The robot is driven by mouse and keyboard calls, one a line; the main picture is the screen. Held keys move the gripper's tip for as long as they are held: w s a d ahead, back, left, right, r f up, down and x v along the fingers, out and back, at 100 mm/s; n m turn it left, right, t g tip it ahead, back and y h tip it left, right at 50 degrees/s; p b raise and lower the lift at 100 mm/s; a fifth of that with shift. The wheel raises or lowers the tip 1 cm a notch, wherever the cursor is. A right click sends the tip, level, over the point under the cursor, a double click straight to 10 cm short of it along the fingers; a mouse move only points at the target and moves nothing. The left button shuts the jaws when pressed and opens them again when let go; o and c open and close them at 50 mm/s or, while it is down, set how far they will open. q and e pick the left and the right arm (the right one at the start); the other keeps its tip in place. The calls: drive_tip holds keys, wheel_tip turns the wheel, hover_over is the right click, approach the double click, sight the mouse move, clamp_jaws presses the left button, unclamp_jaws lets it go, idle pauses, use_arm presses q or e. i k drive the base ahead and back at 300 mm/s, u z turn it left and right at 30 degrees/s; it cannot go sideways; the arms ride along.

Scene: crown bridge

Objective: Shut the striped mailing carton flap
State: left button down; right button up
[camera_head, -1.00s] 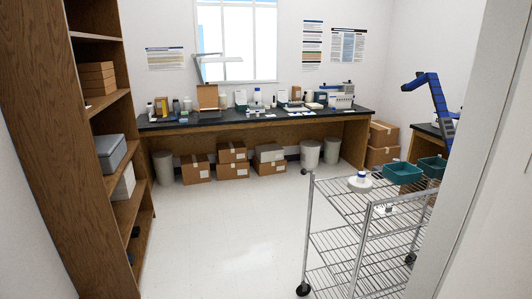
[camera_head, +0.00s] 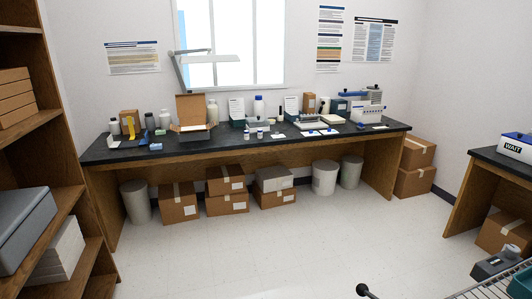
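An open brown carton (camera_head: 191,108) stands on the black bench top (camera_head: 235,139), left of the middle. Its flap stands upright at the back, and the inside looks pale. At this distance I cannot make out stripes on it. Neither of my grippers is in view.
Brown boxes (camera_head: 178,202) and grey bins (camera_head: 324,178) stand under the bench. A wooden shelf (camera_head: 66,210) is close on the left. A wire cart (camera_head: 490,290) shows at the bottom right, below a side bench (camera_head: 497,157). The floor ahead (camera_head: 250,252) is clear.

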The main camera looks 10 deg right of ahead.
sight(355, 105)
drive_tip(key=i, duration=2.95)
drive_tip(key=z, duration=1.9)
drive_tip(key=i, duration=4.15)
